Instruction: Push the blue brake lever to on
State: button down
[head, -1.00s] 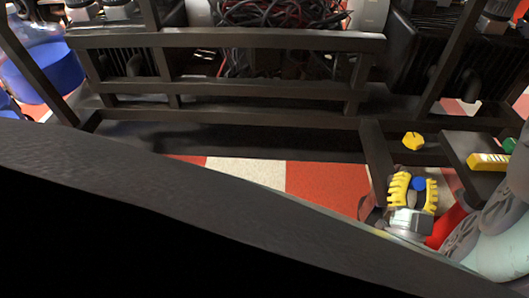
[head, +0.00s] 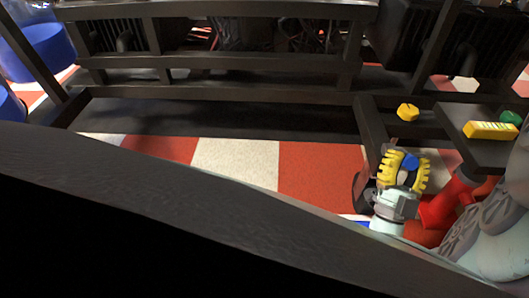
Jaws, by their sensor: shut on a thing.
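The blue brake lever shows as a small blue piece (head: 410,161) at the right of the head view, between the yellow fingers of my gripper (head: 404,166). My gripper is shut on it, with one toothed finger on each side. The fingers and the grey gripper body hide most of the lever, including its base. I cannot read an on or off mark, so its setting cannot be told from here.
A yellow knob (head: 408,112), a yellow block (head: 490,130) and a green knob (head: 511,118) sit on the dark frame behind my gripper. Black rails (head: 220,60) cross the back. A large dark edge (head: 150,190) fills the foreground. Red and white floor (head: 235,163) lies between.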

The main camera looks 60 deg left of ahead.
jog(key=shift+f, duration=0.1)
jog(key=c, duration=0.7)
grip_release()
jog(key=shift+s+d+f, duration=0.15)
jog(key=shift+s+f, duration=0.1)
jog(key=shift+f, duration=0.05)
jog(key=shift+s+d+f, duration=0.15)
jog(key=shift+s+d, duration=0.05)
jog(key=shift+s, duration=0.05)
jog(key=s+d, duration=0.2)
jog(key=s, duration=0.1)
jog(key=s+d, duration=0.2)
jog(key=s, duration=0.1)
jog(key=s+d, duration=0.3)
jog(key=shift+s, duration=0.25)
jog(key=shift+a, duration=0.1)
jog(key=shift+c, duration=0.2)
